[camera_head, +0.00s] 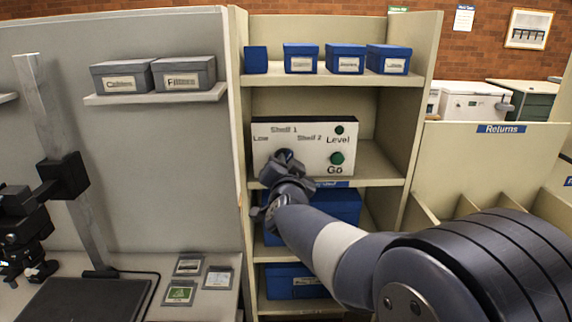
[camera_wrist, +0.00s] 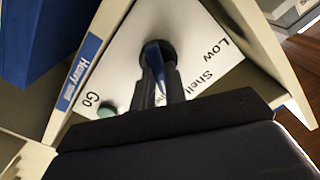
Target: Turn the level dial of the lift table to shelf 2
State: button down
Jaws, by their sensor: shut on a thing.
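The white control panel (camera_head: 305,165) stands on the middle shelf, with the labels Low, Shelf 1 and Shelf 2 around its dial. The dark dial (camera_head: 283,155) is on the panel's left half, mostly hidden behind my gripper (camera_head: 284,166). In the wrist view the dial (camera_wrist: 156,50) shows as a dark round base with a blue knob, and the fingers of my gripper (camera_wrist: 158,82) are closed on it. Shelf 2's label is hidden there. I cannot tell exactly which label the dial points at. A green Go button (camera_head: 337,158) and a dark green Level light (camera_head: 339,130) sit on the panel's right.
Small blue boxes (camera_head: 345,59) stand on the shelf above the panel. Larger blue boxes (camera_head: 338,205) lie below, behind my arm. The shelf's side walls (camera_head: 411,100) flank the panel closely. Grey boxes (camera_head: 184,73) sit on a ledge at left.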

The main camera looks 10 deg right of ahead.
jog(key=shift+f, duration=0.1)
jog(key=shift+m+b, duration=1.45)
jog(key=shift+m, duration=0.35)
jog(key=c, duration=1.4)
grip_release()
jog(key=shift+c, duration=0.2)
jog(key=s+a+p, duration=0.1)
jog(key=s+a, duration=0.1)
jog(key=s, duration=0.8)
jog(key=shift+s, duration=0.35)
